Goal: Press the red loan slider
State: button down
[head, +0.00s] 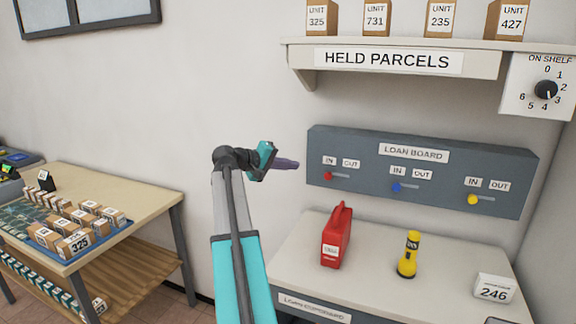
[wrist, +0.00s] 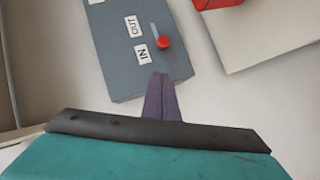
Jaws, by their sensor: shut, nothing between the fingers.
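The loan board (head: 400,180) is a grey panel on the wall with three sliders, each between IN and OUT labels. The red loan slider (head: 328,176) is at the board's left end, on the IN side of its slot. In the wrist view the red slider (wrist: 163,42) sits just beyond my fingertips, slightly to their right. My gripper (head: 297,165) is shut and empty, its purple fingers pointing at the board's left edge. In the wrist view the shut fingers (wrist: 161,76) overlap the board's edge. A gap shows between fingertips and slider; contact with the board cannot be told.
Blue (head: 397,187) and yellow (head: 473,199) sliders are further right. Below, a red can (head: 337,236), a yellow flashlight (head: 408,256) and a 246 card (head: 494,288) stand on a white counter (head: 375,272). A shelf (head: 400,61) with parcels is above. A table (head: 135,190) is left.

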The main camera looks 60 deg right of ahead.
aim_at(329, 175)
jog(key=s+d+f+p, duration=0.3)
jog(key=s+d+f, duration=0.1)
jog(key=s+d, duration=0.2)
jog(key=shift+s+d+p, duration=0.35)
jog(key=shift+s, duration=0.1)
dwell(0.4)
